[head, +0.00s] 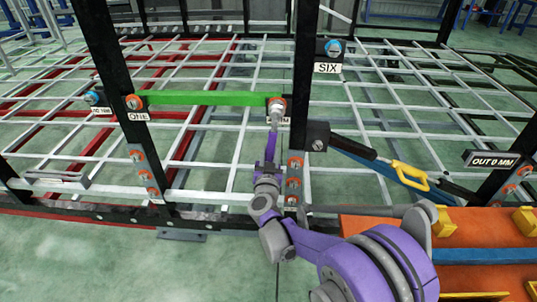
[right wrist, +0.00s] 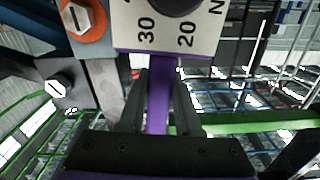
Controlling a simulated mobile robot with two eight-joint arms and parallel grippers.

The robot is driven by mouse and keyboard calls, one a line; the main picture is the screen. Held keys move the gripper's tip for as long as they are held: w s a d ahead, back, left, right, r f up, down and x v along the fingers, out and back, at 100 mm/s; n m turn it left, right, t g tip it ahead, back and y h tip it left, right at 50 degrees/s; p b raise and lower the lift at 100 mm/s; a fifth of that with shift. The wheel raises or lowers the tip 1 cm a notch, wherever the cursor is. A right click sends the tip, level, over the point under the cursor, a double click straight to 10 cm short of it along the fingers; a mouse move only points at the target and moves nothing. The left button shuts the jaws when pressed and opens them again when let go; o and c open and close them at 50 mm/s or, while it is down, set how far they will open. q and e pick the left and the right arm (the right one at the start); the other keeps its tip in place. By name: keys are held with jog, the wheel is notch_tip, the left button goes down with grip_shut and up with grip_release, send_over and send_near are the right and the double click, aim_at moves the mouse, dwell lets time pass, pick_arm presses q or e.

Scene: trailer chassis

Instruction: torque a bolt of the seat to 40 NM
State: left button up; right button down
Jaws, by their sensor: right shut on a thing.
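The seat appears to be the green bar (head: 205,98), spanning two black posts in the head view. An orange-ringed bolt (head: 133,102) is at its left end above a label ONE. Another bolt (head: 277,104) is at its right end. My right gripper (head: 267,168) is shut on a purple-handled torque tool (head: 271,145), whose upper end is at the right bolt; contact is unclear. In the right wrist view the gripper (right wrist: 160,105) holds the purple handle, below a dial plate (right wrist: 165,32) with 20, 30 and N. My left gripper is out of view.
Several orange-ringed bolts (head: 294,182) line the right post below the seat. An orange table (head: 350,228) with yellow blocks stands at lower right. A white grid lies behind.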

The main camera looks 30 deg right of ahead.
jog(key=shift+s+d, duration=0.1)
jog(key=shift+b+v, duration=0.3)
jog(key=shift+v, duration=2.7)
